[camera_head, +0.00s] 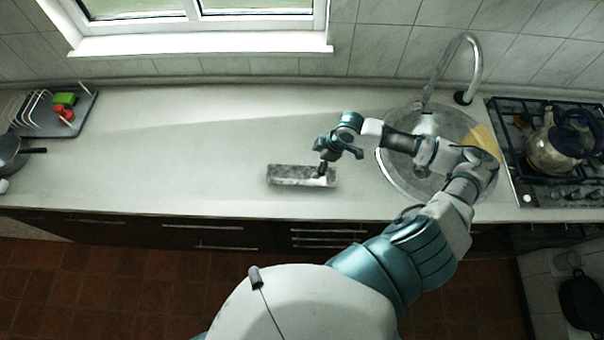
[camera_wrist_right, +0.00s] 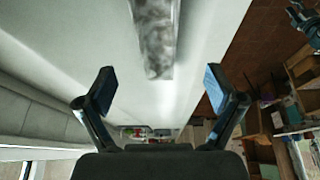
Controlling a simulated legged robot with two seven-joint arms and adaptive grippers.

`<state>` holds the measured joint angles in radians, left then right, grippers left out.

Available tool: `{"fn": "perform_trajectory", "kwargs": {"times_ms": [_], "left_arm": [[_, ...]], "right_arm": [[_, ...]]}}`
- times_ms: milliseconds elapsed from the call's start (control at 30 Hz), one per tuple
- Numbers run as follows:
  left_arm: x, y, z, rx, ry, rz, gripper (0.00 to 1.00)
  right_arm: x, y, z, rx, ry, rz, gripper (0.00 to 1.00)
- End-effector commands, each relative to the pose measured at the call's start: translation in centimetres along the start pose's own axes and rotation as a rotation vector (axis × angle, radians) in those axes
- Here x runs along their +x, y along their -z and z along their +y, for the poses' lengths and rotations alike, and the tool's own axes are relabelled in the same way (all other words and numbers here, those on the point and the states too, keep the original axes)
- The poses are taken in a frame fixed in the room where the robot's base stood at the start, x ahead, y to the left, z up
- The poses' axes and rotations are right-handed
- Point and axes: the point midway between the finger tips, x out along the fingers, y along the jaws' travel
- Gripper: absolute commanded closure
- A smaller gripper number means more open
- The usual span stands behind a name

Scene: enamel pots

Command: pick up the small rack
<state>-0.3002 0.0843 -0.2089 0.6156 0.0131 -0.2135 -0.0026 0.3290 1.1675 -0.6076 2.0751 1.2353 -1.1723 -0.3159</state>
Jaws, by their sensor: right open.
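The small rack (camera_head: 290,176) looks like a long, low, mottled grey block lying on the counter left of the sink. In the right wrist view the rack (camera_wrist_right: 157,40) shows at the top, beyond the fingertips and roughly centred between them. My right gripper (camera_head: 323,160) is at the rack's right end in the head view and covers a little of it. In the right wrist view the gripper (camera_wrist_right: 160,85) has its two fingers spread wide, with nothing between them. I cannot tell its exact height over the rack. My left gripper is not in view.
The counter (camera_head: 200,140) is clear left of the rack. A round sink (camera_head: 400,185) with a tap (camera_head: 474,60) is right of it, then a stove with a kettle (camera_head: 550,150). A dish rack (camera_head: 50,112) and a pan (camera_head: 10,157) are at far left. A window is behind.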

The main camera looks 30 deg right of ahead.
Motion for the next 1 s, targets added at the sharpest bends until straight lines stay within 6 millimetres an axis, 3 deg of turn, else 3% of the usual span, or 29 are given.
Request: {"fn": "perform_trajectory", "kwargs": {"times_ms": [200,467,700,1000], "left_arm": [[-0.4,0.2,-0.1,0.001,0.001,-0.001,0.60],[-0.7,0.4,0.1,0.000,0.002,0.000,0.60],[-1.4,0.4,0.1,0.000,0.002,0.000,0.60],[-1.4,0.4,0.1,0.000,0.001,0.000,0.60]], "right_arm": [[4.7,0.1,0.2,0.003,0.002,0.002,0.07],[6.9,-0.1,0.3,0.002,0.001,0.002,0.07],[10.6,0.0,0.5,0.002,0.003,0.002,0.07],[11.6,0.0,0.4,-0.001,0.000,0.000,0.07]]}}
